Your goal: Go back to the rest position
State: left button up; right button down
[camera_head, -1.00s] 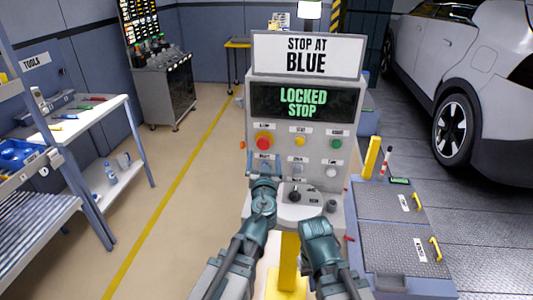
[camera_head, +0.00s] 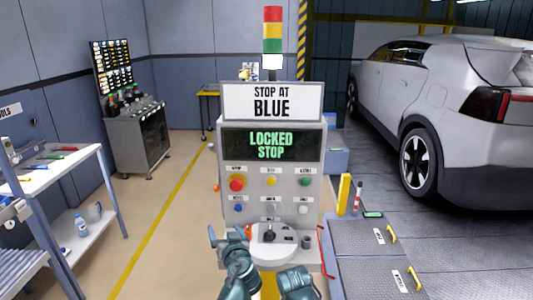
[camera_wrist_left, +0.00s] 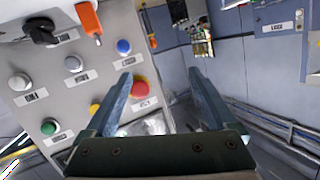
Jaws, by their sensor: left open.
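The grey control console (camera_head: 222,190) stands in the middle of the head view, with a sign (camera_head: 272,102) reading "STOP AT BLUE" and a display (camera_head: 272,146) reading "LOCKED STOP". Its blue button (camera_head: 238,208) is uncovered and also shows in the left wrist view (camera_wrist_left: 123,46). My left gripper (camera_head: 230,234) is low in front of the console's lower left part. In the left wrist view its two fingers (camera_wrist_left: 158,68) are spread with nothing between them. My right gripper (camera_head: 298,284) is at the bottom edge, right of the left one; its fingers cannot be made out.
A red button (camera_head: 236,184), a yellow button (camera_head: 271,181), a green button (camera_head: 305,181) and a black knob (camera_head: 269,235) are on the console. A white car (camera_head: 455,105) stands at right, a tool bench (camera_head: 62,172) at left. Floor between bench and console is clear.

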pick_arm(q)
jog(key=s+f+g, duration=0.5)
jog(key=s+f, duration=0.1)
jog(key=f, duration=0.2)
jog(key=s+d+f+m+g+h, duration=0.2)
jog(key=s+d+f+m+g, duration=0.1)
jog(key=s, duration=0.4)
jog(key=s+d+f+m+g+h, duration=0.2)
jog(key=s+d+f+m+g, duration=0.1)
jog(key=s+d+f+g, duration=0.3)
jog(key=shift+s+d+g+h, duration=0.3)
jog(key=shift+s+h, duration=0.1)
jog(key=shift+s, duration=0.85)
